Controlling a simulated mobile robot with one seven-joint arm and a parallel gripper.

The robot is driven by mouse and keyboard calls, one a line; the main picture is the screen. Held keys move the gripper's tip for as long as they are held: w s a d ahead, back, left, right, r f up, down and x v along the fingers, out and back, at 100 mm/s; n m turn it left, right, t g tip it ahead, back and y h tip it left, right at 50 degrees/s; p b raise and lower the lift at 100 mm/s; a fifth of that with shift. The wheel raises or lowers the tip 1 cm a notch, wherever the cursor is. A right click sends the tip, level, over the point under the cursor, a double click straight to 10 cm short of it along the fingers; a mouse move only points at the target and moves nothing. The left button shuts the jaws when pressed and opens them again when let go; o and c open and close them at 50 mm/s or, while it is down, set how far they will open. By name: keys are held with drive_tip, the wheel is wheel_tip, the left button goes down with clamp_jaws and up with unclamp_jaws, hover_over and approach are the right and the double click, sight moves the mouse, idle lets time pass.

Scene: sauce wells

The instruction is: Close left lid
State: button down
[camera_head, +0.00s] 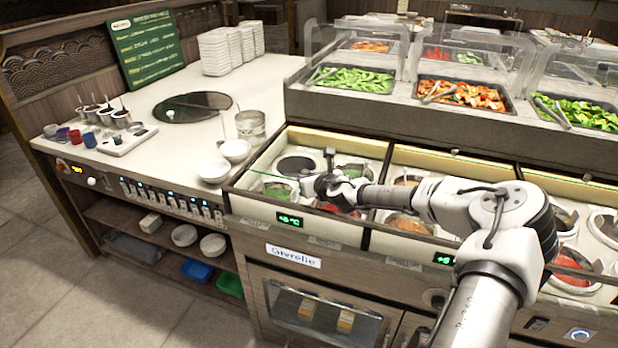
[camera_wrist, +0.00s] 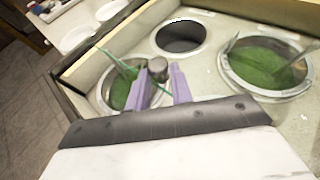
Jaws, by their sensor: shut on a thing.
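The left lid looks like a clear pane with thin green edges (camera_head: 283,176) over the left sauce bay. Its glass is hard to see, so I cannot tell its exact tilt. A green edge also shows in the wrist view (camera_wrist: 117,62). My gripper (camera_head: 328,183) is over the left bay. In the wrist view, my gripper's purple fingers (camera_wrist: 163,84) are closed around a short grey cylindrical knob (camera_wrist: 157,68), seemingly the lid's handle. Round wells lie below: an empty-looking dark one (camera_wrist: 181,37) and a green-sauce one (camera_wrist: 262,66).
A white counter with bowls (camera_head: 235,150) and a metal pot (camera_head: 250,124) lies to the left. Raised food trays (camera_head: 460,95) under clear guards stand behind. More sauce bays lie to the right, beneath my arm.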

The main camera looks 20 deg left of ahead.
drive_tip(key=shift+r, duration=0.1)
drive_tip(key=c, duration=1.5)
unclamp_jaws()
drive_tip(key=shift+b+v, duration=1.45)
drive_tip(key=shift+v, duration=5.45)
